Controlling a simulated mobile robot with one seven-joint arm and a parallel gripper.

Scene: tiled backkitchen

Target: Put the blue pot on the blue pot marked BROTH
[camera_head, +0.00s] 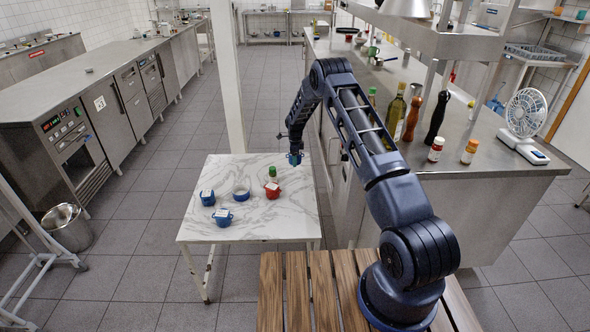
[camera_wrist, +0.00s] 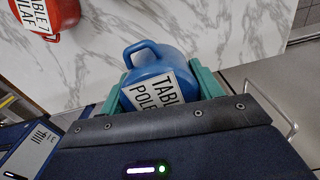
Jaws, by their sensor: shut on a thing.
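My gripper (camera_head: 295,160) is shut on a blue pot (camera_wrist: 148,62), seen in the wrist view between the two teal fingers. The held pot has a loop handle and a white label reading "TABLE" and "POLE…", partly cut off. In the head view the gripper hangs above the right back part of the marble table. BROTH cannot be read on either at this size.
A steel counter with bottles (camera_head: 396,116) stands on the right.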

